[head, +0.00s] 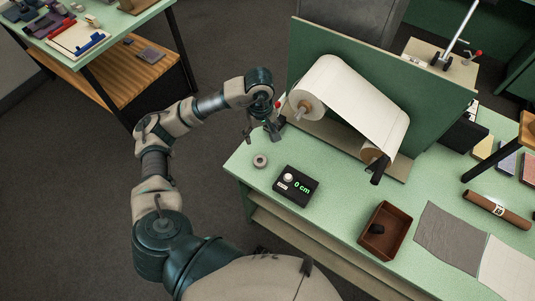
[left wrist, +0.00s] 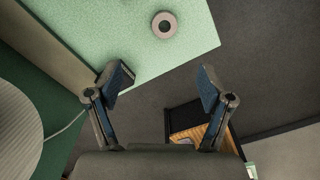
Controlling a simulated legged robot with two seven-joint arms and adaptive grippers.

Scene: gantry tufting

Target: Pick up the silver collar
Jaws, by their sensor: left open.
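The silver collar (head: 260,160) is a small grey ring lying flat near the left edge of the green tabletop. It also shows in the left wrist view (left wrist: 164,25), at the top, past the fingertips. My left gripper (head: 264,132) is above the table's left corner, a little behind the collar in the head view. In the left wrist view the fingers of my left gripper (left wrist: 166,80) are spread wide with nothing between them. The collar is apart from both fingers. My right gripper is not in view.
A black box (head: 296,186) reading "0 cm" sits right of the collar. Behind stand a white roll (head: 350,95) and a green panel (head: 385,75). A brown tray (head: 385,232) holds a dark object. The tabletop around the collar is clear.

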